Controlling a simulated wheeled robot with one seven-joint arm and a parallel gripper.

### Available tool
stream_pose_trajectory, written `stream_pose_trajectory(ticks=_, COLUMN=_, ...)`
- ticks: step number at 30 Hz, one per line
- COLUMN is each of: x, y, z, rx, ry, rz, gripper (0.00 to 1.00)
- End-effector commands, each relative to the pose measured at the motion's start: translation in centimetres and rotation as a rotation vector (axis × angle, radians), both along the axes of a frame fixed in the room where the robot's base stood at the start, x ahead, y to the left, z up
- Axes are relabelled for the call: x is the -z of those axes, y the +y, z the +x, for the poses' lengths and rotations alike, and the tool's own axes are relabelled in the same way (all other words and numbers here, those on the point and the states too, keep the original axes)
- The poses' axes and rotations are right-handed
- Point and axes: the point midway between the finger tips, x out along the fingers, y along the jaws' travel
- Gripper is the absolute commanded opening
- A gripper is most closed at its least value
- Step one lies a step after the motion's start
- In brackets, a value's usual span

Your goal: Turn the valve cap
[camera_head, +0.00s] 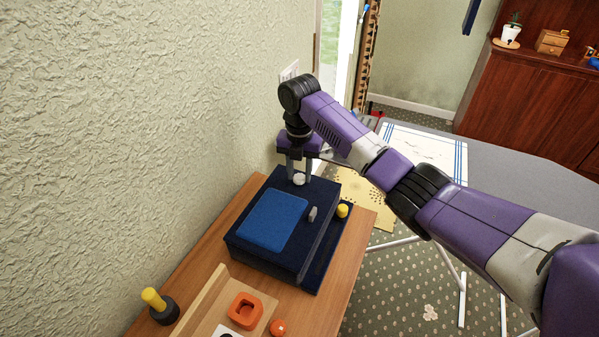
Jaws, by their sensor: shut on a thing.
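The valve cap looks to be the small white round piece (299,179) on top of the dark blue box (258,198), near its far end. My gripper (299,170) points down from above with its fingers around this white cap, shut on it. The fingers partly hide the cap, so how far it is turned cannot be told. The box stands on a wooden table (215,262) by the wall and has a lighter blue panel on top.
A grey knob (312,214) and a yellow knob (342,210) sit at the box's right side. A black base with a yellow handle (155,302), an orange square piece (245,310) and an orange ball (277,327) stand nearer. The textured wall is close on the left.

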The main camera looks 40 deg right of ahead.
Motion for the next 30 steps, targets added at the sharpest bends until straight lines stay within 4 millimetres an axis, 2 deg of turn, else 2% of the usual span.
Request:
stream_pose_trajectory(ticks=1, x=-0.1, y=0.1, z=0.1, rx=-0.002, ry=-0.002, rz=0.001, gripper=0.00)
stream_pose_trajectory(ticks=2, x=-0.1, y=0.1, z=0.1, rx=-0.002, ry=-0.002, rz=0.001, gripper=0.41)
stream_pose_trajectory(ticks=4, x=-0.1, y=0.1, z=0.1, rx=-0.001, ry=-0.002, rz=0.001, gripper=0.54)
stream_pose_trajectory(ticks=5, x=-0.1, y=0.1, z=0.1, rx=-0.001, ry=-0.001, rz=0.001, gripper=0.57)
stream_pose_trajectory(ticks=13, x=-0.1, y=0.0, z=0.0, rx=0.000, ry=-0.001, rz=0.001, gripper=0.57)
stream_pose_trajectory(ticks=17, x=-0.7, y=0.0, z=0.1, rx=0.000, ry=-0.003, rz=-0.001, gripper=0.57)
stream_pose_trajectory(ticks=30, x=-7.0, y=0.0, z=0.1, rx=0.000, ry=-0.002, rz=0.000, gripper=0.57)
